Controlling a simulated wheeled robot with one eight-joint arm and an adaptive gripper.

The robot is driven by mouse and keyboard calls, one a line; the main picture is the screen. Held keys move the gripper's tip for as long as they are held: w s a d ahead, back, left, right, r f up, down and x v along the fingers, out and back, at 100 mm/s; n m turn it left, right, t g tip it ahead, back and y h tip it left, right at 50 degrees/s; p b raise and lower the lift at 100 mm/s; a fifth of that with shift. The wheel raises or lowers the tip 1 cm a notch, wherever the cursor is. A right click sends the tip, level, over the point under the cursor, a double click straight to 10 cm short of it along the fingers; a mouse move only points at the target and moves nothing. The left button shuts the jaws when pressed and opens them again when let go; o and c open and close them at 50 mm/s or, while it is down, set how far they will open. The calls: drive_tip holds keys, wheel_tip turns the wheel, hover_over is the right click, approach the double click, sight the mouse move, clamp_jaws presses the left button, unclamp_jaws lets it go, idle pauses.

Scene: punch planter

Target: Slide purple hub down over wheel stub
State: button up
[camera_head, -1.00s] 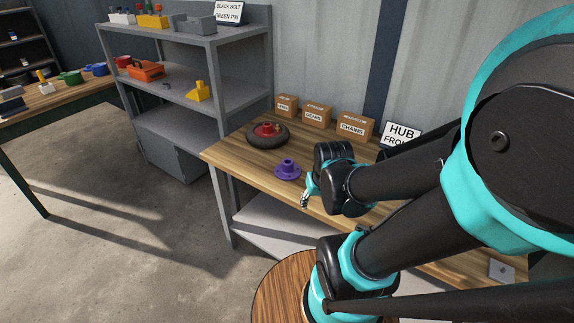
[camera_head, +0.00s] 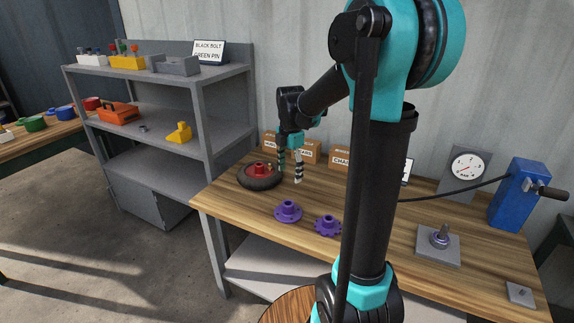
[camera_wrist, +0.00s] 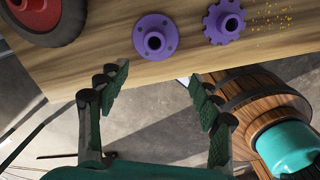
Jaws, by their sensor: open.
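The purple hub (camera_head: 288,211), a round flange with a raised collar, lies collar up on the wooden table; the wrist view shows it near the top (camera_wrist: 155,37). The wheel, a black tyre (camera_head: 245,182) with a red centre (camera_head: 260,170), lies flat to its left and farther back. It is cut off at the upper left of the wrist view (camera_wrist: 35,18). A separate stub on it is too small to make out. My gripper (camera_head: 289,173) is open and empty, fingers down, just right of the wheel in the head view; both fingers show in the wrist view (camera_wrist: 158,78).
A purple toothed part (camera_head: 327,225) lies close right of the hub. A grey plate with an upright pin (camera_head: 440,236), a dial gauge (camera_head: 467,166) and a blue pump-like device (camera_head: 520,195) stand farther right. Cardboard boxes (camera_head: 306,151) line the back.

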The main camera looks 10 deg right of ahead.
sight(288, 208)
drive_tip(key=shift+n, duration=0.7)
drive_tip(key=f, duration=0.5)
drive_tip(key=w+f, duration=0.1)
drive_tip(key=f, duration=1.1)
drive_tip(key=shift+w+a, duration=0.15)
drive_tip(key=shift+w, duration=0.15)
clamp_jaws()
